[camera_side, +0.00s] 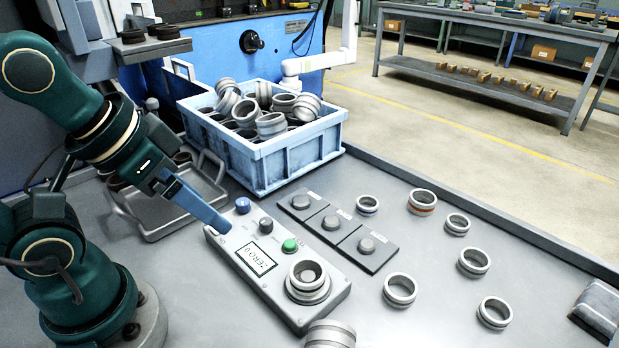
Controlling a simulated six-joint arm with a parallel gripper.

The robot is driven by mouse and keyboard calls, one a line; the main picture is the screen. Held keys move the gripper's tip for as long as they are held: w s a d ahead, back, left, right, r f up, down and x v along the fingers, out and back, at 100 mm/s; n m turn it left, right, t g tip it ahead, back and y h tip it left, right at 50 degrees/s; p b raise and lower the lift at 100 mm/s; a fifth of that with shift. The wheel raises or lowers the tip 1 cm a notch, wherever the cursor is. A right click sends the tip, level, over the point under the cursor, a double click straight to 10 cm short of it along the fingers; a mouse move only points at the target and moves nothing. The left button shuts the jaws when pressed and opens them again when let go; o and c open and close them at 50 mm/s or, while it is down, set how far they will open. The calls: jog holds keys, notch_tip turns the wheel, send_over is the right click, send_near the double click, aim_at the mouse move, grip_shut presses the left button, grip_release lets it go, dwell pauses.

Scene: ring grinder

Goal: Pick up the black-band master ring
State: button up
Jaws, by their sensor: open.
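Several metal rings lie apart on the grey bench. One has a blue band (367,211) and one has an orange-red band (422,209). The others include a small ring (457,230), a ring at right (474,270), a ring at front centre (400,298) and a ring at front right (495,322). I cannot tell which of them carries a black band. My gripper (221,225) is open, seen nearly edge-on, with its blue fingers pointing down by the left end of the gauge box. No ring is visible in it.
The gauge box (263,290) has buttons, a display and a ring-like seat. A dark plate with several knobs (384,256) lies beside it. A blue crate (291,164) of rings and a metal tray (158,233) stand behind. Bare bench surrounds the loose rings.

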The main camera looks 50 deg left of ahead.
jog(key=n+g, duration=0.2)
jog(key=g, duration=0.3)
send_over(308, 276)
notch_tip(308, 276, down, 5)
jog(key=shift+w+a+f, duration=0.1)
jog(key=shift+w+f, duration=0.05)
jog(key=shift+f, duration=0.05)
jog(key=shift+s+f+g, duration=0.2)
jog(key=shift+f+g, duration=0.1)
jog(key=shift+f, duration=2.5)
jog(key=shift+c, duration=0.3)
